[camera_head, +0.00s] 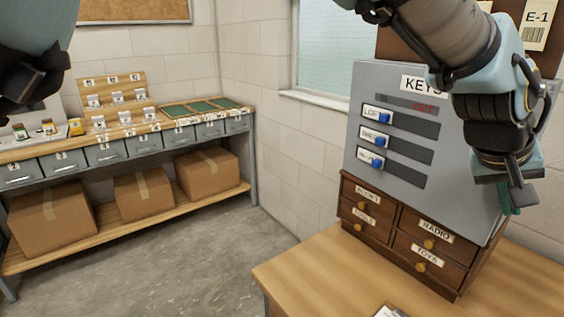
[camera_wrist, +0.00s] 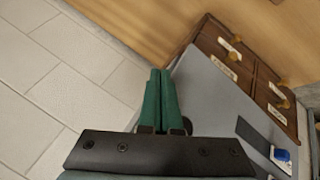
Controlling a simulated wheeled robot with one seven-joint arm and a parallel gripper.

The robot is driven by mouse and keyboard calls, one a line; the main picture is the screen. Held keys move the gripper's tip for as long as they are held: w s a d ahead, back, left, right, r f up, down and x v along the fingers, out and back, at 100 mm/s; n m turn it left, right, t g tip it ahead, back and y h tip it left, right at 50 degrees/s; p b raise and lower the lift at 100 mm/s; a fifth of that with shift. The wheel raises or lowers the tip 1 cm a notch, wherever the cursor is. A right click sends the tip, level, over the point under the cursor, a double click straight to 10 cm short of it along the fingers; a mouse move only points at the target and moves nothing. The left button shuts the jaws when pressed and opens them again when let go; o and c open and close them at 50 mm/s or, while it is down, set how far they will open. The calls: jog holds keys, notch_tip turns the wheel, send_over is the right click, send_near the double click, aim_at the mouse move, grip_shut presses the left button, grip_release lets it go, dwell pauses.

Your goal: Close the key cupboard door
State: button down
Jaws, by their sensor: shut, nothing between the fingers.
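The key cupboard (camera_head: 362,95) is a grey box marked KEYS, on top of a small wooden drawer chest. Its grey front has dark slots with white labels and blue knobs. In the wrist view, the grey face (camera_wrist: 205,85) fills the right of centre, with a blue knob at lower right. I cannot tell which part is the door or how far it stands open. My gripper (camera_head: 510,206) is at the right edge of the cupboard, with its green fingers together and empty. In the wrist view, the fingers (camera_wrist: 160,75) lie beside the grey edge; contact is unclear.
The drawer chest (camera_head: 408,240) stands on a wooden table (camera_head: 320,268). A white brick wall with a window (camera_head: 340,45) is behind. A workbench (camera_head: 75,148) with grey drawers stands at left, with cardboard boxes (camera_head: 145,195) below. The floor between is clear.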

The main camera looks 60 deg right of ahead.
jog(key=s+a+r+b, duration=0.1)
jog(key=a+r+b, duration=0.2)
jog(key=a+r, duration=0.3)
jog(key=shift+a+r, duration=0.3)
jog(key=shift+r, duration=0.65)
